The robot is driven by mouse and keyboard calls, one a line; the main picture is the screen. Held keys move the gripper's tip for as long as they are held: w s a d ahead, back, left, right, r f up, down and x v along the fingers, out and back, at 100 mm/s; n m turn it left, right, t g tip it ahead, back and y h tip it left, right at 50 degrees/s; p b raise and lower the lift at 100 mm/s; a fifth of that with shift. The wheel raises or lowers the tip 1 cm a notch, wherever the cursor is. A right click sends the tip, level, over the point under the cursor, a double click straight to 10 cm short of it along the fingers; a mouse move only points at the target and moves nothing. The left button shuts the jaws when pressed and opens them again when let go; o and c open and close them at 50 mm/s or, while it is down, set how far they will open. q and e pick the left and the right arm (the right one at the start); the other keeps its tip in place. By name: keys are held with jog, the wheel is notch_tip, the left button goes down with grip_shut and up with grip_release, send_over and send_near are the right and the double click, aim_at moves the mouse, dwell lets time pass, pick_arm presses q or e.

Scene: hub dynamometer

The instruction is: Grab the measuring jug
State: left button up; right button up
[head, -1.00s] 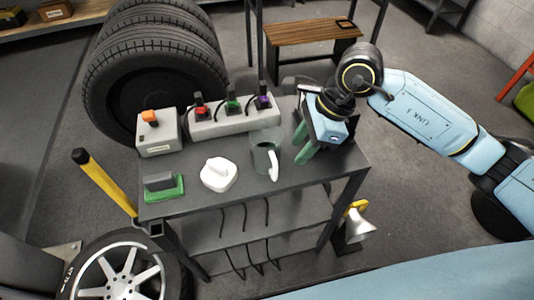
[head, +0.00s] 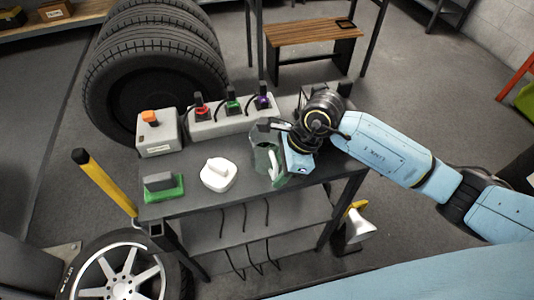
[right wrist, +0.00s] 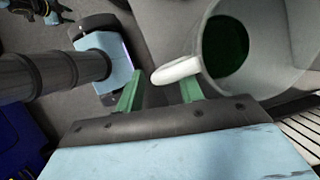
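The measuring jug (head: 262,158) is a clear grey vessel with a white handle, standing on the dark bench top right of the white lidded-looking object. In the right wrist view the jug (right wrist: 290,35) is at the upper right, with green inside and its white handle (right wrist: 176,70) pointing left. My right gripper (right wrist: 162,90) is open, its two green fingers apart with the end of the handle in the gap near their tips. In the head view the right gripper (head: 279,178) is right beside the jug and hides part of it. My left gripper is not in view.
On the bench (head: 215,200) stand a white object (head: 218,175), a green-based grey block (head: 163,187), a grey box with an orange switch (head: 158,133) and a strip with red, green and purple plugs (head: 230,118). Tires stand behind on the left.

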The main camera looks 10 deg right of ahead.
grip_shut()
jog(key=shift+r, duration=0.25)
